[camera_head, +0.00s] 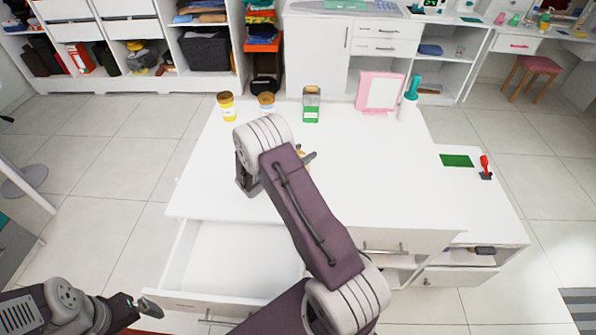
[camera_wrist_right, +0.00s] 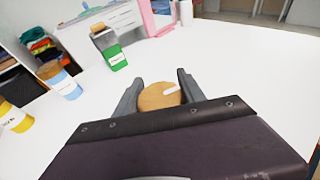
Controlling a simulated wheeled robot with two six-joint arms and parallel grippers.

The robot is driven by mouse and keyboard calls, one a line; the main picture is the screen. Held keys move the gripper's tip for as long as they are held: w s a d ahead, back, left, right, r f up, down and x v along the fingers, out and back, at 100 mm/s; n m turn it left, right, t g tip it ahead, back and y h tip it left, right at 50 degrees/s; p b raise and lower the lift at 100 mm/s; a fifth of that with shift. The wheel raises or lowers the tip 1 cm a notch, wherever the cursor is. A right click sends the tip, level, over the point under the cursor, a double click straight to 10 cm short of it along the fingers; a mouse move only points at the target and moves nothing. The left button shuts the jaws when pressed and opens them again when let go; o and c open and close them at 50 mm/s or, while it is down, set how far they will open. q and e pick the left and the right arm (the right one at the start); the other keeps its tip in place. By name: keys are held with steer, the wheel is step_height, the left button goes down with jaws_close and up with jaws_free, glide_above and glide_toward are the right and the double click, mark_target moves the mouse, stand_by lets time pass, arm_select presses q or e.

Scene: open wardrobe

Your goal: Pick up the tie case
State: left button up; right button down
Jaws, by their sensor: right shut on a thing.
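My right gripper (camera_wrist_right: 158,84) is shut on a round tan thing (camera_wrist_right: 158,97) with a small white mark on top, above the white table top. Only its top shows between the fingers in the wrist view. In the head view my own arm hides most of it, and a bit of tan shows beside the fingers (camera_head: 302,154). I cannot tell from its look whether it is the tie case. My left gripper (camera_head: 138,303) is at the lower left, beside the open drawer, apart from the held thing; its fingers are too unclear to judge.
A yellow jar (camera_head: 227,106), a blue jar (camera_head: 266,103), a green container (camera_head: 311,105) and a pink frame (camera_head: 380,92) stand along the table's far edge. A drawer (camera_head: 180,270) is open at the front left. The table's right middle (camera_head: 390,165) is clear.

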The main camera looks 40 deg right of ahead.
step_height(320, 180, up, 4)
steer(key=shift+r, duration=0.15)
steer(key=s+d+r, duration=0.2)
steer(key=s+r, duration=0.4)
steer(key=s, duration=0.5)
steer(key=shift+s+d+r, duration=0.15)
steer(key=shift+s+r, duration=0.05)
steer(key=shift+r, duration=0.1)
